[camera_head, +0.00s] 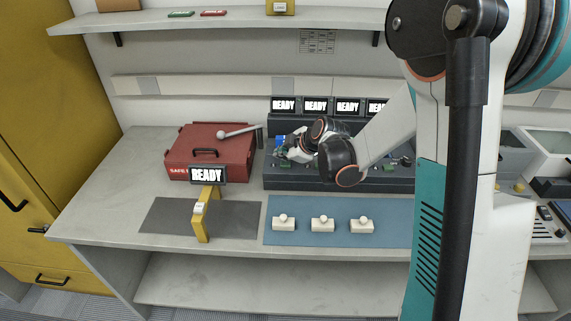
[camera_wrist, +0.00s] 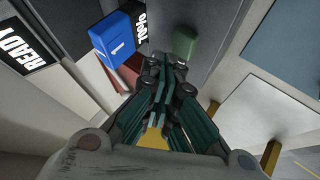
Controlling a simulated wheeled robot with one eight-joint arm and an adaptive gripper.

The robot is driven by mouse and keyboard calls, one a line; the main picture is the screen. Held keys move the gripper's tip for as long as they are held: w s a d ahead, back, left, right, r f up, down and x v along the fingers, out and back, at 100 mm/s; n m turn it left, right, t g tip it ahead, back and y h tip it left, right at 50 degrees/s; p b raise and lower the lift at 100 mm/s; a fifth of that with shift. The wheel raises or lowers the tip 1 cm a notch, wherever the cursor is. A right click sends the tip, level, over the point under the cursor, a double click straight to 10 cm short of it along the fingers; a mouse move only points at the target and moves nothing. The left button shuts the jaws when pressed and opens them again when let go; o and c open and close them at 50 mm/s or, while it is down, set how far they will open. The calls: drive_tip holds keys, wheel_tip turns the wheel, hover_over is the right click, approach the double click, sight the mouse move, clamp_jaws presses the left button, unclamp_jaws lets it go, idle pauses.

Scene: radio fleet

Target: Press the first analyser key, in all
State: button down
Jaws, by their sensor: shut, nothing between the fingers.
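The dark analyser bench (camera_head: 300,182) stands at the back of the counter, with several READY screens (camera_head: 284,105) above it. At its left end is a blue block marked 1 (camera_wrist: 118,42), also visible in the head view (camera_head: 280,140). A green key (camera_wrist: 186,44) sits on the dark surface beside it. My gripper (camera_wrist: 166,62) is shut and empty, its tips close to the green key; I cannot tell whether they touch it. In the head view my gripper (camera_head: 284,153) is over the analyser's left end, and my arm hides its middle.
A red case (camera_head: 205,145) lies to the left. In front stand a yellow post with a READY screen (camera_head: 207,174) on a grey mat (camera_head: 165,216), and three white blocks with round knobs (camera_head: 322,224) on a blue mat (camera_head: 300,208). A shelf (camera_head: 225,24) runs above.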

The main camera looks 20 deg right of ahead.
sight(284, 165)
idle(0.6)
drive_tip(key=shift+f+b, duration=0.45)
drive_tip(key=shift+f+b, duration=0.4)
drive_tip(key=shift+f, duration=0.05)
idle(0.6)
drive_tip(key=shift+r, duration=0.1)
drive_tip(key=shift+r+p, duration=0.6)
drive_tip(key=shift+r, duration=0.25)
drive_tip(key=shift+r+p, duration=1.65)
drive_tip(key=shift+r, duration=0.85)
